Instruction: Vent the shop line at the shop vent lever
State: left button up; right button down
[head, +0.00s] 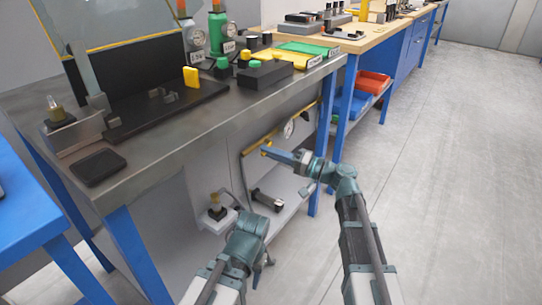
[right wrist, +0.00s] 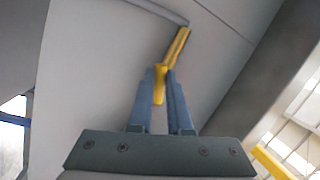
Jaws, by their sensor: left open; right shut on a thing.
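The shop vent lever is most likely the yellow handle (right wrist: 160,84) between my right fingers in the right wrist view. In the head view its yellow end (head: 264,152) shows below the bench, beside a yellow line (head: 252,147) and a round gauge (head: 288,129). My right gripper (head: 271,153) is shut on this handle, and its fingertips (right wrist: 162,76) grip it in the right wrist view. Part of the handle is hidden by the fingers. My left gripper (head: 267,199) is open and lower down, apart from the lever, near the low shelf under the bench.
The grey bench top (head: 150,165) overhangs the line, with a blue leg (head: 325,140) to the right. Red and blue bins (head: 372,82) sit beyond. The floor (head: 450,170) at right is clear.

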jog(key=shift+s+r+m+t, duration=0.1)
jog(key=shift+r+m+t, duration=0.15)
jog(key=shift+m, duration=0.5)
jog(key=shift+w+r+m+t, duration=0.1)
jog(key=shift+m+t, duration=0.2)
jog(key=shift+m, duration=0.5)
jog(key=shift+s+r+m+t, duration=0.1)
jog(key=shift+r+m+t, duration=0.15)
jog(key=shift+m, duration=0.5)
jog(key=c, duration=0.9)
grip_release()
jog(key=shift+o, duration=0.2)
jog(key=b+v, duration=0.3)
jog(key=v, duration=1)
jog(key=shift+d+f, duration=0.25)
jog(key=shift+d, duration=0.05)
jog(key=shift+s, duration=0.1)
